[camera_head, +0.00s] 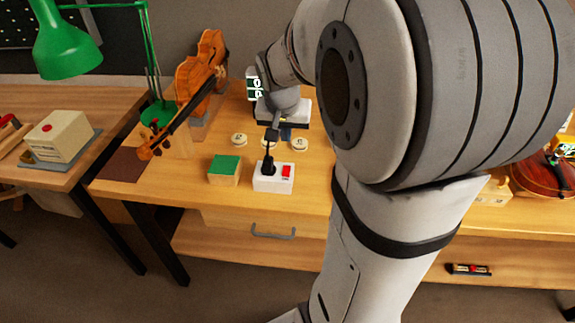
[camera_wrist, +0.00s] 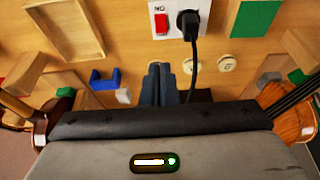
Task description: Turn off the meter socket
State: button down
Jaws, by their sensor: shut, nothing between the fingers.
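A white socket box (camera_head: 272,184) stands near the front edge of the bench. It has a red rocker switch (camera_head: 287,171) on its right and a black plug (camera_head: 267,167) with a cable in it on its left. The box also shows at the top of the wrist view (camera_wrist: 175,33), with the red switch (camera_wrist: 161,23) left of the plug (camera_wrist: 187,19). My gripper (camera_wrist: 158,72) is shut and empty, apart from the box and its switch. In the head view my gripper (camera_head: 271,137) shows behind the socket box. The switch's position cannot be read.
A green-topped block (camera_head: 224,168) stands left of the socket box. Pale round discs (camera_head: 239,140) lie around my gripper. A blue piece (camera_wrist: 105,78) and a wooden tray (camera_wrist: 67,28) show in the wrist view.

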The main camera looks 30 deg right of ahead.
aim_at(288, 168)
jog(key=x, duration=0.9)
jog(key=p+x, duration=0.1)
jog(key=x, duration=0.3)
jog(key=shift+s+a+f, duration=0.15)
jog(key=shift+s+f, duration=0.05)
jog(key=shift+f, duration=0.3)
